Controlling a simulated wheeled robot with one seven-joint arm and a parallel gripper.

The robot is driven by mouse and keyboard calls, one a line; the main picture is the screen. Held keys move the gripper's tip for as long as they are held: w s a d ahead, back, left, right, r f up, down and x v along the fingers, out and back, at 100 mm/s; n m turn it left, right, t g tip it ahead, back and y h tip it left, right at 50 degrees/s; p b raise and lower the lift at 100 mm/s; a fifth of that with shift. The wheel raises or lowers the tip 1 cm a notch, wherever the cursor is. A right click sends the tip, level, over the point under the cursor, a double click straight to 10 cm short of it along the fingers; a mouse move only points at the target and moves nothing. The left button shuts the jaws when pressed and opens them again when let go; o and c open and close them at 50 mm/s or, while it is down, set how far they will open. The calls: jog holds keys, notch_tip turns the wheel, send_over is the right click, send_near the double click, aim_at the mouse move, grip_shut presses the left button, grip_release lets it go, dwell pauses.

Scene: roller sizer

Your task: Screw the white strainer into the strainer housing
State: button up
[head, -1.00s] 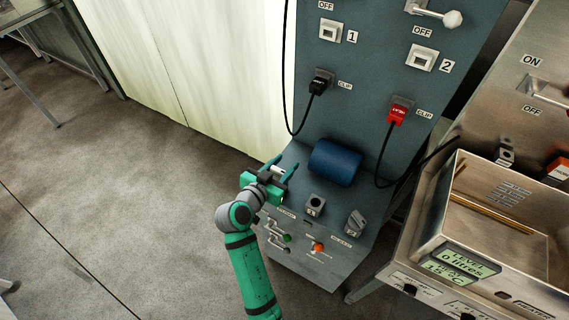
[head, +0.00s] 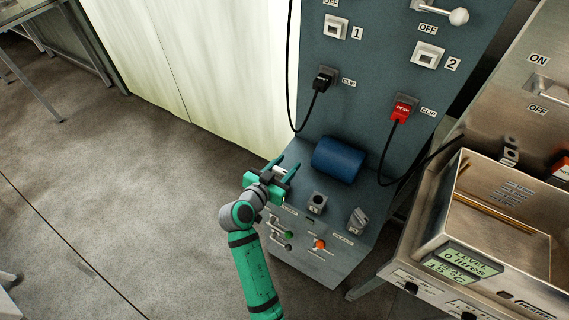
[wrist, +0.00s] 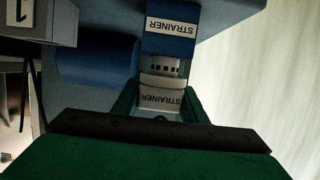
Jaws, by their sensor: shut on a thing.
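The strainer housing (wrist: 170,28) is a blue block with a white STRAINER label, at the top centre of the wrist view. I cannot make it out in the head view. The white strainer (wrist: 160,95) carries its own STRAINER label and sits just below the housing in that view. A slotted section shows between its white cap and the housing's edge. I cannot tell whether they touch. My gripper (wrist: 160,104) is shut on the strainer, one green finger on each side. In the head view my gripper (head: 284,169) is beside the machine's left edge, with a small white part between its fingers.
A dark blue cylinder (head: 339,160) lies on the machine's ledge, right of my gripper. Knobs (head: 317,203) and small levers (head: 281,232) are on the panel below. A steel basin (head: 495,225) stands at the right. The floor at left is clear.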

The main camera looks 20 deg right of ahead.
jog(key=shift+s+d+f, duration=0.1)
jog(key=shift+d+f, duration=0.05)
jog(key=shift+f, duration=0.2)
jog(key=shift+f, duration=0.6)
jog(key=o, duration=1.2)
jog(key=shift+c, duration=0.2)
jog(key=v, duration=1.1)
